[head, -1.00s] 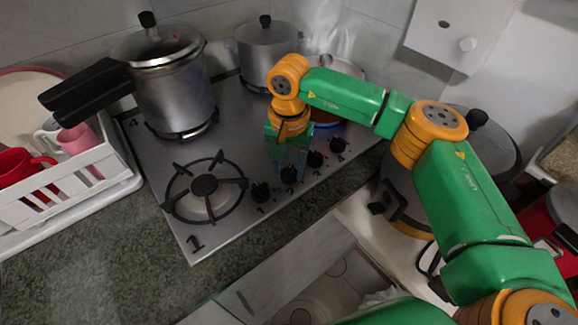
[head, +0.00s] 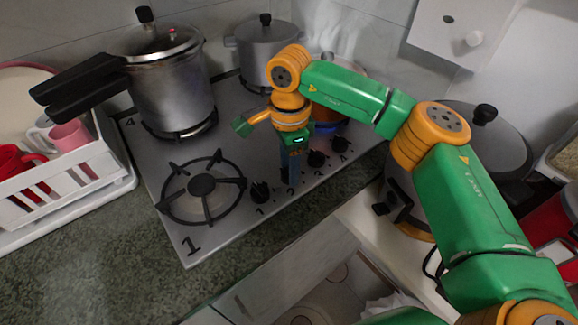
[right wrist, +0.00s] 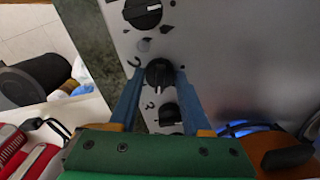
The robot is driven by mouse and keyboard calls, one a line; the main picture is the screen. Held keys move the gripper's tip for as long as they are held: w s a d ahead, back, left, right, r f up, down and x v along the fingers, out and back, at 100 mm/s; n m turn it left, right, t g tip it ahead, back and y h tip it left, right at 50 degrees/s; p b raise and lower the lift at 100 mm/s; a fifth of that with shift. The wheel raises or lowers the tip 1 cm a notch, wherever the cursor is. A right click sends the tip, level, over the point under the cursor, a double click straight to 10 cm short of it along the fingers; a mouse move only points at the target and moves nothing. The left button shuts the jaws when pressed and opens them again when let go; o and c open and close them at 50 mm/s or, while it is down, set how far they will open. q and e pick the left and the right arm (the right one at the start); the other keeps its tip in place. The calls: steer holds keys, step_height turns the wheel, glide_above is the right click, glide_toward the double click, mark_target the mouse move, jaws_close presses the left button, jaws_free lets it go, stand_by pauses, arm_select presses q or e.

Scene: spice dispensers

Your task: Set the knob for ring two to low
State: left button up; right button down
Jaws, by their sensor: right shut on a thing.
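The knob for ring two (right wrist: 158,72) is black and round, with a pale pointer line toward the bottom of the right wrist view. A "2" is printed on the steel beside it. My right gripper (right wrist: 157,76) has one blue finger on each side of this knob and is shut on it. In the head view the right gripper (head: 290,173) points down at the row of knobs and mostly hides this knob. The knob for ring one (head: 260,192) and the knob for ring three (head: 316,159) stand on either side. My left gripper is not in view.
The hob (head: 225,230) has an empty front-left burner (head: 201,186). A pressure cooker (head: 172,95) stands behind it, and a grey pot (head: 262,55) at the back. A white dish rack (head: 75,180) stands left. A lidded pot (head: 500,145) is at right.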

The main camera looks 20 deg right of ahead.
steer(key=m, duration=0.4)
steer(key=shift+m+b, duration=0.3)
steer(key=shift+m, duration=1.8)
steer(key=shift+f, duration=0.1)
steer(key=shift+c, duration=1.7)
jaws_free()
step_height(320, 180, up, 7)
steer(key=shift+r+b, duration=0.15)
steer(key=shift+b, duration=0.25)
